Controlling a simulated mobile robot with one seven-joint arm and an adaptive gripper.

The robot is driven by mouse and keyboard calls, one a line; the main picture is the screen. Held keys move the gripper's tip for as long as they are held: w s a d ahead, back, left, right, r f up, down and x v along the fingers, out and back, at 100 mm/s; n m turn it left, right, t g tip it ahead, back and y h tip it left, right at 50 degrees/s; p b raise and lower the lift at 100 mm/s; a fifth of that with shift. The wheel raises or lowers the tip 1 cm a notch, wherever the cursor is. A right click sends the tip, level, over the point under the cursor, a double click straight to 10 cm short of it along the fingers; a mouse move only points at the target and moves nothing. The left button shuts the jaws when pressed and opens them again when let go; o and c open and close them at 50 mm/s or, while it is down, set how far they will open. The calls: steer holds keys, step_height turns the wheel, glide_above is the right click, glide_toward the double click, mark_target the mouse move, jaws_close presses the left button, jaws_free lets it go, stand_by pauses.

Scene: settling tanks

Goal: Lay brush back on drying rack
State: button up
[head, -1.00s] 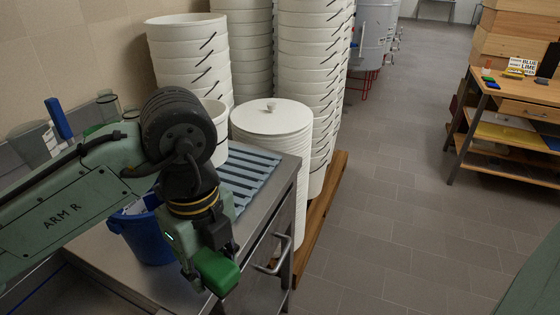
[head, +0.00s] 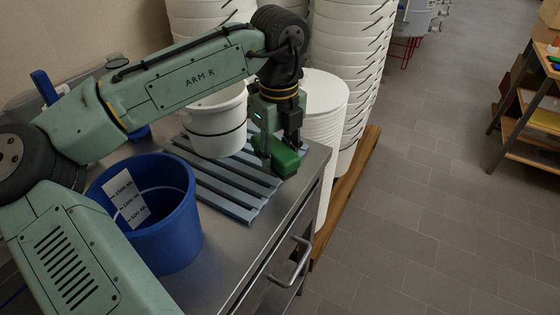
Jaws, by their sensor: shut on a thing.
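My gripper (head: 277,140) is shut on a green brush (head: 276,158) and points down. In the head view the brush is at the right end of the grey-blue slatted drying rack (head: 222,189), near the counter's right edge. I cannot tell whether the brush touches the slats or is held just above them. The gripper hides part of the brush's upper side. The near slats of the rack are bare.
A white bucket (head: 216,125) stands at the rack's left far part, close to my arm. A blue bucket (head: 165,235) with a paper label stands on the steel counter (head: 225,270) in front. White lids (head: 324,100) and stacked white buckets (head: 350,50) rise behind.

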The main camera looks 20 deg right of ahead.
mark_target(280, 143)
steer(key=shift+w+d, duration=0.35)
steer(key=shift+w, duration=0.3)
step_height(280, 143, down, 4)
steer(key=b, duration=0.3)
steer(key=shift+w+d+r+b, duration=0.1)
steer(key=shift+w+b, duration=0.05)
steer(key=shift+b, duration=0.2)
steer(key=o, duration=1.1)
step_height(280, 143, up, 12)
steer(key=shift+r+b, duration=0.1)
steer(key=shift+b, duration=0.3)
